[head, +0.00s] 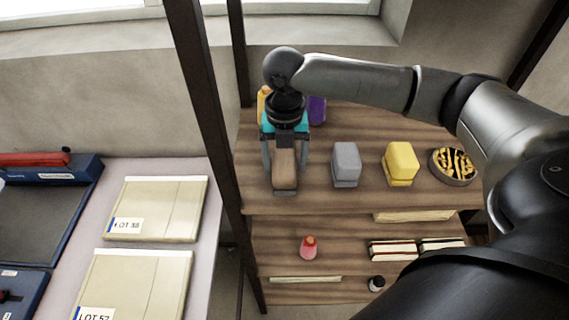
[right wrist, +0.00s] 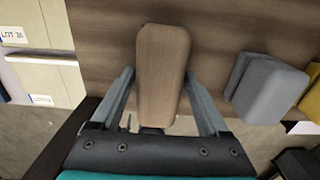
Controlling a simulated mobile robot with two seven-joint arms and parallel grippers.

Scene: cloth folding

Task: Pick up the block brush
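The block brush (head: 285,172) is a brown wooden block on the top shelf, near its left end. It also shows in the right wrist view (right wrist: 162,60). My right gripper (head: 285,150) is above it with one finger on each side. The lower side of the brush is hidden. My left gripper is not in view.
On the wooden shelf (head: 330,203), a grey block (head: 346,163), a yellow block (head: 401,163) and a round bowl (head: 453,166) stand to the right. Behind my gripper are an orange bottle (head: 262,103) and a purple item (head: 317,109). A dark post (head: 207,110) rises at the left.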

